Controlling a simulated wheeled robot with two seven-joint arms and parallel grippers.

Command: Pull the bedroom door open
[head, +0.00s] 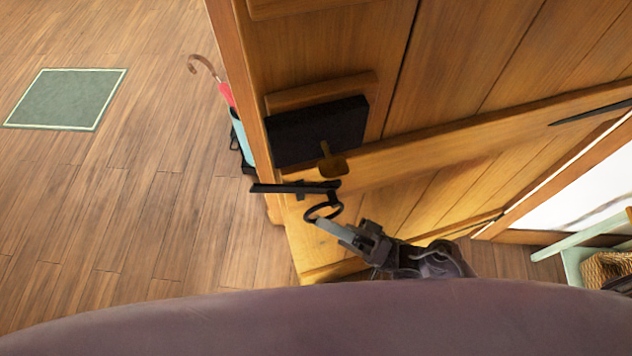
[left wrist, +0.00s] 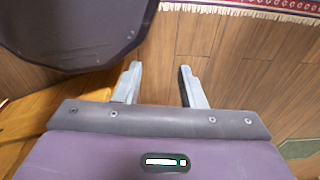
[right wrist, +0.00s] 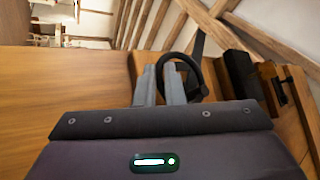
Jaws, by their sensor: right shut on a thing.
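The bedroom door (head: 448,62) is of wooden planks with a cross rail and fills the right of the head view. Its free edge shows, with floor beyond it. It carries a black lock box (head: 312,128), a dark bar (head: 282,188) and a black ring handle (head: 338,209). My right gripper (head: 322,224) is shut on the ring handle, which also shows at the fingertips in the right wrist view (right wrist: 178,56). My left gripper (left wrist: 160,72) is open and empty above the floor, seen only in the left wrist view.
An umbrella stand (head: 240,140) with a red umbrella (head: 226,93) stands beyond the door edge. A green mat (head: 66,99) lies on the open floor at left. A wicker basket (head: 606,270) is at lower right. A fringed rug (left wrist: 265,8) shows in the left wrist view.

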